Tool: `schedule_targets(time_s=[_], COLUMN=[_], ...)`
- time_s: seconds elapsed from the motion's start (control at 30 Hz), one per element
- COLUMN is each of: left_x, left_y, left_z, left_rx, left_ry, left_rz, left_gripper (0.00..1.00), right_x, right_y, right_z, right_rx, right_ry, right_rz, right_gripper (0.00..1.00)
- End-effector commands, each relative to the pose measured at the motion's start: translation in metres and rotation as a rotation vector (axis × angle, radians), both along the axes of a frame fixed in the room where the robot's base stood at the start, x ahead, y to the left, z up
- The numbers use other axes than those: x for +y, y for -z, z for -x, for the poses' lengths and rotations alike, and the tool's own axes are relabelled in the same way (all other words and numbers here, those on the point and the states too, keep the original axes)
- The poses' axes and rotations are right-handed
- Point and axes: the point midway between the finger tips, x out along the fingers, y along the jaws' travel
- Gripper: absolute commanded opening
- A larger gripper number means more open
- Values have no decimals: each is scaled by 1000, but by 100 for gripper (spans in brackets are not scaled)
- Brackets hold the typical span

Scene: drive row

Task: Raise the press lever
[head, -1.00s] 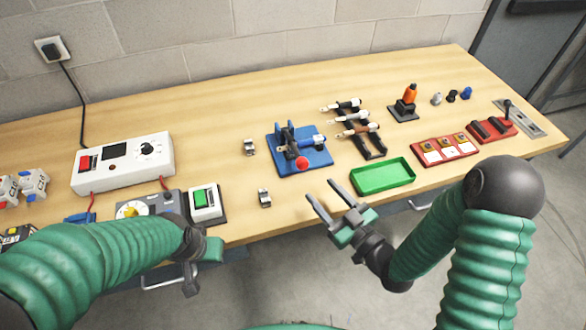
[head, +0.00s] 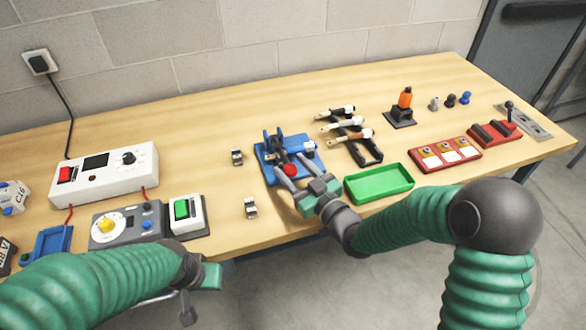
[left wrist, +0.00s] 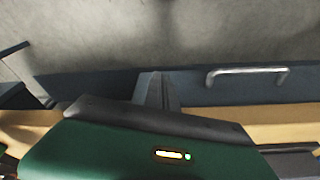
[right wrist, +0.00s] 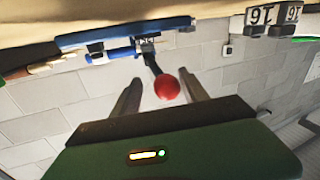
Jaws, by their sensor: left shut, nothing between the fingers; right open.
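The press (head: 272,152) has a blue base and dark blue uprights and stands mid-table. Its lever ends in a red ball knob (head: 290,170), low at the press's front. My right gripper (head: 293,166) is open, reaching in from the front with one finger on each side of the knob. In the right wrist view the red knob (right wrist: 167,87) shows between the fingers, closer to the right one, at the end of a dark rod. I cannot tell whether a finger touches it. My left gripper (head: 187,300) is shut and empty, low in front of the table edge.
A green tray (head: 379,184) lies right of the right gripper. A black rack (head: 366,150) with several tools stands behind it. Two small metal clips (head: 250,208) lie left of the press. A green-button switch box (head: 186,212) is near the left arm.

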Motion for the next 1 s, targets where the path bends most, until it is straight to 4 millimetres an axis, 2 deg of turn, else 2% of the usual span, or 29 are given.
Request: schedule_targets(time_s=[0.1, 0.5, 1.0], left_x=[0, 0, 0], left_y=[0, 0, 0], left_z=[0, 0, 0], left_rx=[0, 0, 0], left_ry=[0, -1, -1], left_rz=[0, 0, 0], left_gripper=[0, 0, 0], right_x=[2, 2, 2], right_y=[0, 0, 1], right_z=[1, 1, 2], right_rx=[0, -1, 1], right_ry=[-2, -6, -5], right_rz=[1, 1, 2], right_gripper=[52, 0, 0])
